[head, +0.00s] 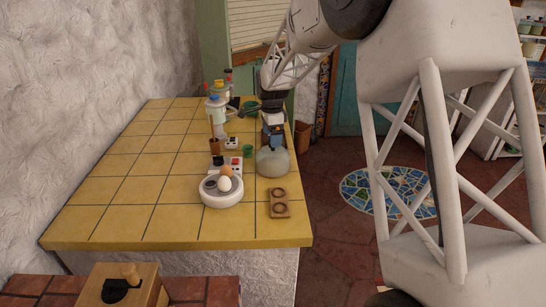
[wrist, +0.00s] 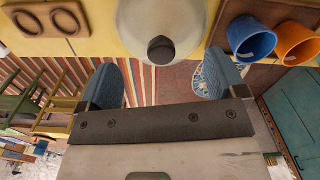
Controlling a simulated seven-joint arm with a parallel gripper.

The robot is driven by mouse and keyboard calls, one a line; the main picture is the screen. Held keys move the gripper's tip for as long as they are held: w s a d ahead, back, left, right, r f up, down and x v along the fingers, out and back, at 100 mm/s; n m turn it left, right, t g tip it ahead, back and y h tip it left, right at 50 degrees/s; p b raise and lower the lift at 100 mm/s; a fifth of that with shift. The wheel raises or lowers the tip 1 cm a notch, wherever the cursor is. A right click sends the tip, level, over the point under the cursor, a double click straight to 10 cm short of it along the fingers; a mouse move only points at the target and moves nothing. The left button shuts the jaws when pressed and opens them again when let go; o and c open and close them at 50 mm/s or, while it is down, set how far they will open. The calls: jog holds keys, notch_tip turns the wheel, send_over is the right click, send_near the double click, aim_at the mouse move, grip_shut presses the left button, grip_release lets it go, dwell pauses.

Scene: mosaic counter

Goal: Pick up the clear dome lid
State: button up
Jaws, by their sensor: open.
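The clear dome lid (head: 273,164) sits near the counter's right edge in the head view. It looks pale and rounded. The wrist view shows it from above as a pale disc (wrist: 135,25) with a dark knob (wrist: 161,48) at the top middle. My gripper (head: 273,138) is just behind and above the lid in the head view. In the wrist view its two blue fingers (wrist: 160,82) are spread wide with nothing between them. The knob lies beyond the fingertips, roughly centred between them. I cannot tell the exact height gap.
A white round cooker (head: 222,198) with eggs stands left of the lid. A wooden holder with two rings (head: 280,205) lies in front. In the wrist view, a blue cup (wrist: 250,38) and an orange cup (wrist: 296,42) stand close on the right. The counter's left side (head: 110,190) is clear.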

jog(key=shift+f, duration=2.25)
jog(key=c, duration=1.6)
jog(key=shift+c, duration=0.2)
jog(key=shift+r, duration=0.8)
notch_tip(320, 180, up, 2)
jog(key=shift+r, duration=0.1)
jog(key=s+d+r, duration=0.1)
jog(key=s+d, duration=0.1)
jog(key=s, duration=1.3)
jog(key=shift+s+d, duration=0.3)
jog(key=shift+s, duration=0.05)
jog(key=shift+r, duration=0.1)
